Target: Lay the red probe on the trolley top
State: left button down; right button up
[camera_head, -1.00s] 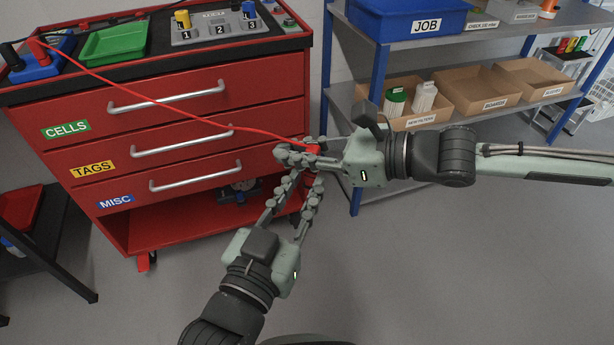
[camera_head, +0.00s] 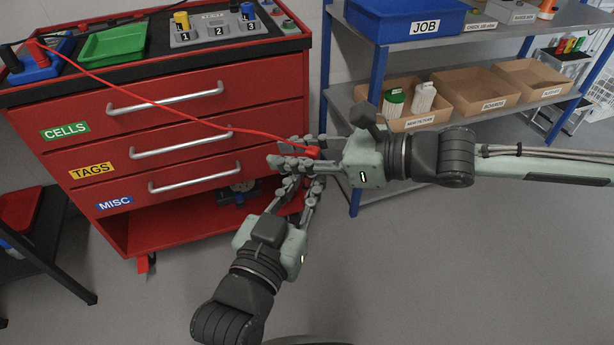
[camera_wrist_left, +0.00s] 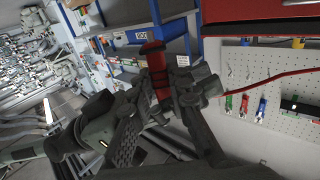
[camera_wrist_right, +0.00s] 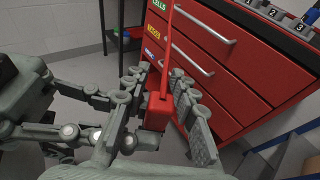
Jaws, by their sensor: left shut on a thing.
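The red probe (camera_head: 313,152) is in the air in front of the trolley's right front corner. A red lead runs from it up to the trolley top (camera_head: 158,48), a dark surface at the upper left. My left gripper (camera_head: 303,174) reaches up from below and is shut on the probe, which also shows between its fingers in the left wrist view (camera_wrist_left: 158,72). My right gripper (camera_head: 284,150) comes from the right, its fingers spread on both sides of the probe. In the right wrist view the probe (camera_wrist_right: 158,110) stands between the parted fingers. The fingers partly hide it.
On the trolley top are a blue block (camera_head: 35,65) at the lead's end, a green tray (camera_head: 114,42) and a grey numbered panel (camera_head: 218,30). Shelving with a blue JOB bin (camera_head: 405,18) stands at the right. Bare floor lies in front.

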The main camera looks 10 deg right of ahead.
aim_at(319, 154)
jog(key=shift+o, duration=0.6)
jog(key=shift+v, duration=3.45)
jog(key=shift+s+d+r, duration=0.1)
jog(key=shift+d+r, duration=0.05)
jog(key=shift+d, duration=0.05)
